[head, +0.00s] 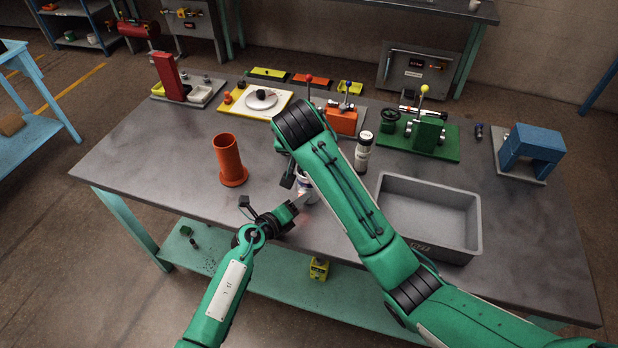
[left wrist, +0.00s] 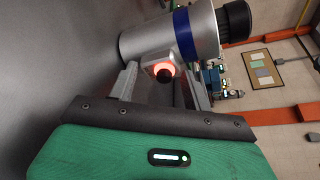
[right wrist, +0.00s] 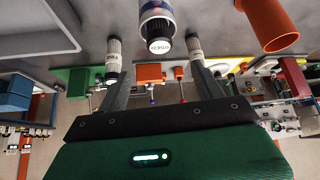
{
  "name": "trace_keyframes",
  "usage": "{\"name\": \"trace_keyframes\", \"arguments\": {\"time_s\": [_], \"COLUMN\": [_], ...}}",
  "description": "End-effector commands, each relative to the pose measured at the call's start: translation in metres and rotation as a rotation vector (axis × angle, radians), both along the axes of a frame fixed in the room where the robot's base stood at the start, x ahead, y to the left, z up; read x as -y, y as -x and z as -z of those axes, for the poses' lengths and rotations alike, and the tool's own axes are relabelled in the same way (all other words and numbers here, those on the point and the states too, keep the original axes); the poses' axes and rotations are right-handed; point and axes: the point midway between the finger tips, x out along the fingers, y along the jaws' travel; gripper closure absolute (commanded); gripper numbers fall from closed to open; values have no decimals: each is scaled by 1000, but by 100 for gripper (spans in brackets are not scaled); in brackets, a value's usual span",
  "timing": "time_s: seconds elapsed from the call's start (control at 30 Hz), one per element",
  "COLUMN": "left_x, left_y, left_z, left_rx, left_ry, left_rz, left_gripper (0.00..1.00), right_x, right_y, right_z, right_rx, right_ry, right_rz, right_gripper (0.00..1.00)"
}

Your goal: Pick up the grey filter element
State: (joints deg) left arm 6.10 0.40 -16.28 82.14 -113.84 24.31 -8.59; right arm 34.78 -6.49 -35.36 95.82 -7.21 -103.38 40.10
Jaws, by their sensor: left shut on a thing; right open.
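A grey cylinder with a blue band and black cap, which looks like the filter element (left wrist: 165,42), is between the fingers of my left gripper (left wrist: 165,78). My left gripper is shut on it near its lower part. In the head view, the cylinder (head: 304,188) is partly hidden behind my right arm, above the table's front part. In the right wrist view, its labelled cap end (right wrist: 158,35) faces my right gripper (right wrist: 160,72). That gripper is open, its fingers apart and nothing clearly between them. I cannot tell whether the cylinder touches the table.
A grey tray (head: 470,235) lies at the right. An orange cup (head: 229,162) stands at left. A green fixture (head: 440,142) is behind. The left front table is clear.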

Motion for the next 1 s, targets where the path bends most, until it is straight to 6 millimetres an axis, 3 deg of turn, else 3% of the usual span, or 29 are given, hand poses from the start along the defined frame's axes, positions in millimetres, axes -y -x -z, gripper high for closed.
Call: {"name": "trace_keyframes", "arguments": {"time_s": [0.2,0.47,0.7,1.0], "left_x": [0,0,0,0], "left_y": [0,0,0,0], "left_z": [0,0,0,0], "left_rx": [0,0,0,0], "left_ry": [0,0,0,0], "left_rz": [0,0,0,0], "left_gripper": [80,80,80,80], "right_x": [4,5,7,7], "right_y": [-21,-32,-51,-57], "right_z": [34,52,81,91], "right_rx": [-3,-3,-2,-2], "right_ry": [3,2,4,2], "right_rz": [0,-2,-2,-3], "right_gripper": [32,32,32,32]}}
